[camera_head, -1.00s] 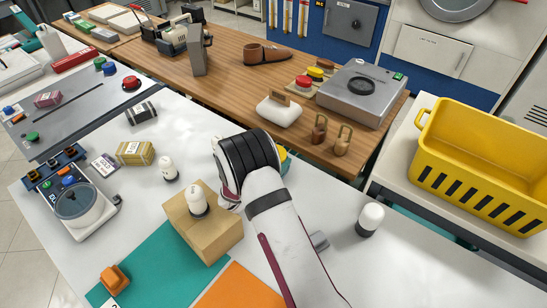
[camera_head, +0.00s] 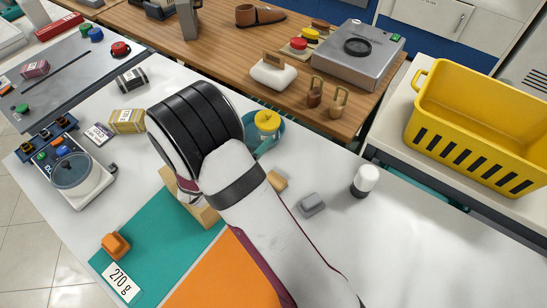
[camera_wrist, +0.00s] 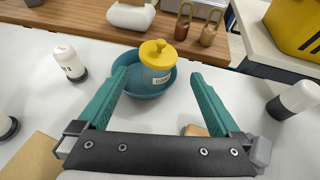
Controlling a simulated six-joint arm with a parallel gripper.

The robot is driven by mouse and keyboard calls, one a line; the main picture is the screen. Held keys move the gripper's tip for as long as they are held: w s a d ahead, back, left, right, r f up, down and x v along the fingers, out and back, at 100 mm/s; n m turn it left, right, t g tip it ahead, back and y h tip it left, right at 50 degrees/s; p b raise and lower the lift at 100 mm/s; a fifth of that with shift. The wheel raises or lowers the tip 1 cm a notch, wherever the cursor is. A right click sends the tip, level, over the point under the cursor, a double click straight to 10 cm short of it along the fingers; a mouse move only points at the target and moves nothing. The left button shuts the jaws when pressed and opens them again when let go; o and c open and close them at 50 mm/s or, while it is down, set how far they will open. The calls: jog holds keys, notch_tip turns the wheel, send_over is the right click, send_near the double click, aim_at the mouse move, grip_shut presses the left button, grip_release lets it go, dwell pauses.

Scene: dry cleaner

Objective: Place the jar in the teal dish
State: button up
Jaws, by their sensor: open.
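The yellow jar (camera_wrist: 157,56), with a round knob on its lid and a white label, stands inside the teal dish (camera_wrist: 143,90) in the wrist view. In the head view the yellow jar (camera_head: 267,121) shows just past my wrist, with the teal dish (camera_head: 270,142) around it partly hidden by my arm. My gripper (camera_wrist: 159,76) is open. Its two teal fingers are spread to the left and right of the jar in the picture, and no contact with it shows. My fingers are hidden behind my wrist in the head view.
White bottles with dark bases stand at left (camera_wrist: 69,62) and right (camera_wrist: 298,100). A tan box (camera_wrist: 30,158) is at lower left. A small grey block (camera_head: 312,204) lies near my arm. Padlock-like weights (camera_head: 338,102) and a yellow crate (camera_head: 480,120) are beyond. White table shows between them.

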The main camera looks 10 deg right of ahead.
jog(key=s+d+r+m+g+h, duration=0.3)
jog(key=s+d+r+m+g, duration=0.45)
jog(key=s+d+m, duration=0.4)
jog(key=s+d+r+m+g+y, duration=0.2)
jog(key=s+d+m+g, duration=0.15)
jog(key=s+m, duration=0.5)
jog(key=s+a+r+m+y, duration=0.1)
jog(key=s+a+m+y, duration=0.9)
jog(key=s+m, duration=0.3)
jog(key=shift+a+r+m, duration=0.35)
jog(key=shift+a+m, duration=0.1)
jog(key=shift+m, duration=0.45)
